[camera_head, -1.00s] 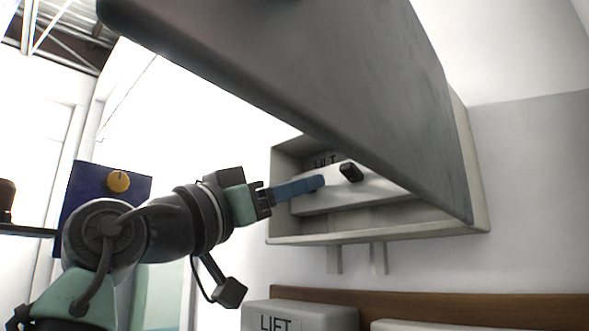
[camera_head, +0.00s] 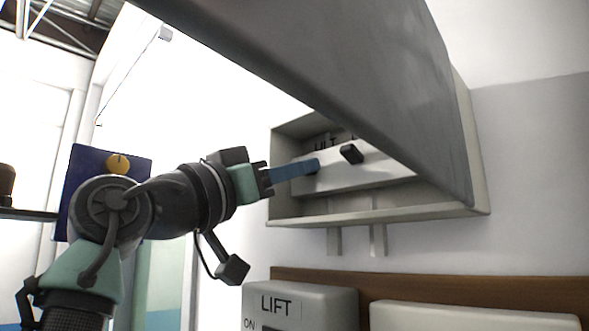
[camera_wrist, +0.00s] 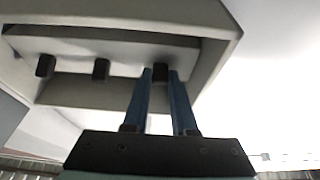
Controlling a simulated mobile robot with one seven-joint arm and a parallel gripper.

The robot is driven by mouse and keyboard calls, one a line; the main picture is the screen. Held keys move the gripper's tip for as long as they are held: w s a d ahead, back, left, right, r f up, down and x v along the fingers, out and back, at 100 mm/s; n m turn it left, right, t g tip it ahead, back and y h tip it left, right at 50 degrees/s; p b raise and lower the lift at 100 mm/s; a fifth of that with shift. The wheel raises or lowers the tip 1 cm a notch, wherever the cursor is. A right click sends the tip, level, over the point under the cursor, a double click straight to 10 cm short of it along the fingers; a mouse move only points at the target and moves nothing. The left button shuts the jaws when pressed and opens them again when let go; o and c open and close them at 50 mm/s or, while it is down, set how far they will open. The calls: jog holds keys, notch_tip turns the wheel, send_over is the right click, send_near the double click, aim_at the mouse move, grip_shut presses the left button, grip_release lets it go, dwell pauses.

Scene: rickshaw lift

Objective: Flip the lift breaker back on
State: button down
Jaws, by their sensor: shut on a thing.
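A grey breaker box (camera_head: 400,215) hangs on the wall with its large grey lid (camera_head: 330,80) raised. Inside is a pale panel with black switches and lettering above it. The lettering above the left switch (camera_head: 313,167) is partly cut off and hard to read. Another black switch (camera_head: 351,154) stands to its right. My gripper (camera_head: 316,165) is at the left switch with its blue fingers. In the wrist view my gripper (camera_wrist: 160,72) has one finger on each side of the end black switch (camera_wrist: 161,73), shut on it. Two more switches stand to the left, clear of the fingers.
The raised lid hangs over the box and hides its right part. Below, a grey box (camera_head: 300,293) marked LIFT and ON and a pale box (camera_head: 470,316) stand before a brown strip. A blue panel with a yellow knob (camera_head: 118,164) is behind my arm.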

jog(key=shift+s+r+g+y, duration=0.1)
jog(key=shift+r+g+y, duration=0.65)
jog(key=shift+g+y, duration=0.65)
jog(key=c, duration=0.7)
grip_release()
jog(key=shift+f, duration=0.1)
jog(key=b+v, duration=0.5)
jog(key=v, duration=0.7)
jog(key=shift+s+a, duration=0.2)
jog(key=shift+a, duration=0.1)
